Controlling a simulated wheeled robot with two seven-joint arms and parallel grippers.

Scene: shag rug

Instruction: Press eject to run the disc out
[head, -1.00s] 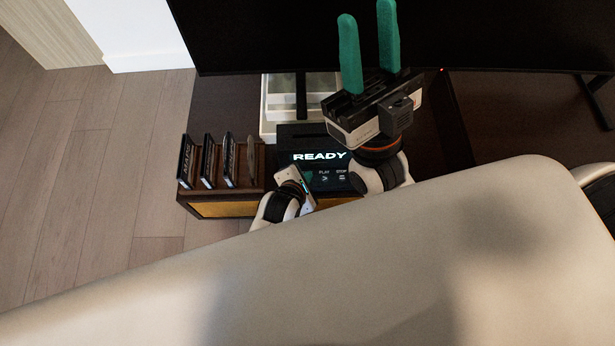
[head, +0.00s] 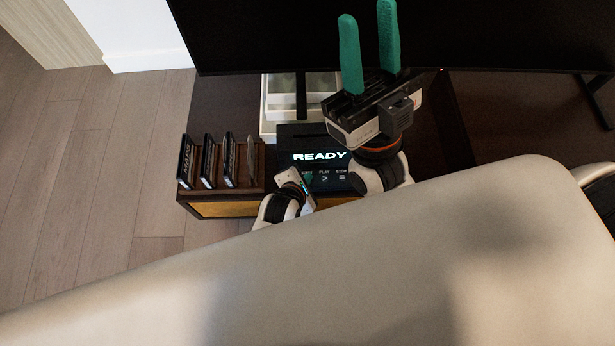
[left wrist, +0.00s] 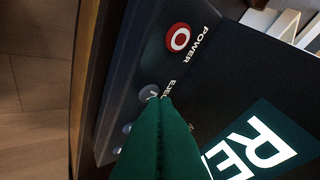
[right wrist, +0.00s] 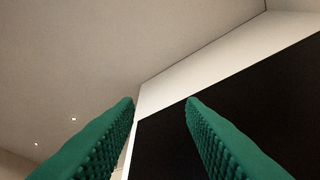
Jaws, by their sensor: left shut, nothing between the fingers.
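The dark disc player (head: 298,143) stands on a low cabinet, and its lit screen (head: 320,156) reads READY. In the left wrist view, the eject button (left wrist: 147,92) is a small grey round button below the red power button (left wrist: 178,38). My left gripper (head: 308,180) is shut and empty at the player's button row. In the left wrist view its green fingers (left wrist: 163,102) partly cover the eject button and its label; I cannot tell whether they touch it. My right gripper (head: 368,38) is open, empty and raised, fingers pointing up before the television. No loose disc shows.
A wooden rack (head: 259,180) left of the player holds several upright cases (head: 208,160) and a thin greyish piece (head: 250,158). A pale tray (head: 283,105) stands behind the player. The large black television (head: 480,35) spans the back. Floor (head: 70,170) at left is clear.

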